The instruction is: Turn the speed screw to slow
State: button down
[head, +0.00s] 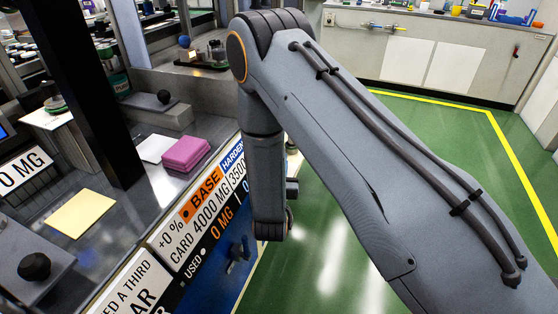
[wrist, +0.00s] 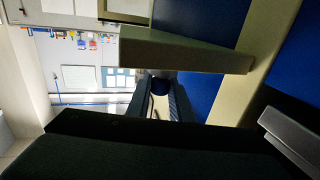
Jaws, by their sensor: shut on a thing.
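In the wrist view my gripper (wrist: 160,100) shows two dark ribbed fingers, shut on a small dark round part (wrist: 160,86) beside a pale beige housing. The part may be the speed screw, but it is dark and partly hidden by the fingers, so its marking and setting cannot be read. In the head view my arm hangs down beside the blue front panel (head: 218,277) of the bench, and my fingertips are hidden. A small dark fitting (head: 238,252) sticks out of that panel.
A pale beige block (wrist: 185,52) lies close to the fingers. The grey bench top (head: 125,215) carries a purple block (head: 186,153) and a yellow sheet (head: 80,213). The green floor (head: 330,250) at the right is clear. A white counter stands at the back.

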dwell(0.4)
jog(key=c, duration=1.6)
grip_release()
jog(key=shift+s, duration=0.1)
jog(key=s, duration=0.7)
jog(key=shift+s+a, duration=0.25)
jog(key=shift+a, duration=0.1)
